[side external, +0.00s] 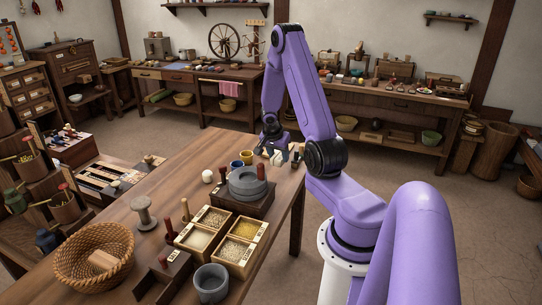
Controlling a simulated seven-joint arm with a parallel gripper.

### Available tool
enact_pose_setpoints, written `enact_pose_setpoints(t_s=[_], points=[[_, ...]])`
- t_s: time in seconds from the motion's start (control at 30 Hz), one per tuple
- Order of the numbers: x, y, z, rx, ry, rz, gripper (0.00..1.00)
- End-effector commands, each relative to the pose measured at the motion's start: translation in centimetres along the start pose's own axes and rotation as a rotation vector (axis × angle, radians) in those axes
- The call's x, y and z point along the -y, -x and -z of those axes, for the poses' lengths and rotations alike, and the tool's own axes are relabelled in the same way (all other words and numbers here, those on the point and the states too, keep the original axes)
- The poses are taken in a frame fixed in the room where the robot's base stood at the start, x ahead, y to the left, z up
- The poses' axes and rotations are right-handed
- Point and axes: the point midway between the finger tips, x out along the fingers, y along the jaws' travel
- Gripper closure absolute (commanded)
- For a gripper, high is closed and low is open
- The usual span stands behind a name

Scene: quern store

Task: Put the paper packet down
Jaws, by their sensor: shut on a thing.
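My gripper (270,146) is at the far right end of the wooden table (160,165), pointing down beyond the grey quern. It is small in this view and partly hidden by its own hand. It is shut on a small pale thing that looks like the paper packet (265,152), low over the tabletop. I cannot tell whether the packet touches the table. Other small pale and dark pieces stand close beside it.
The round stone quern (247,181) on its dark base stands just in front of my gripper. Grain boxes (238,252), a stone mortar (211,283) and a wicker basket (92,283) fill the near end.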

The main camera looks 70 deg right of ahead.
Motion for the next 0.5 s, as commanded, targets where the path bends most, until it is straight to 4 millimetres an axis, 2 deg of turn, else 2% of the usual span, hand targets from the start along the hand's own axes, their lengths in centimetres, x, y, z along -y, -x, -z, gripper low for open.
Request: enact_pose_setpoints(t_s=[0.27, 0.5], points=[[-0.4, 0.7, -0.1, -0.002, -0.002, 0.001, 0.79], [-0.3, 2.9, 0.9, -0.004, -0.004, 0.003, 0.79]])
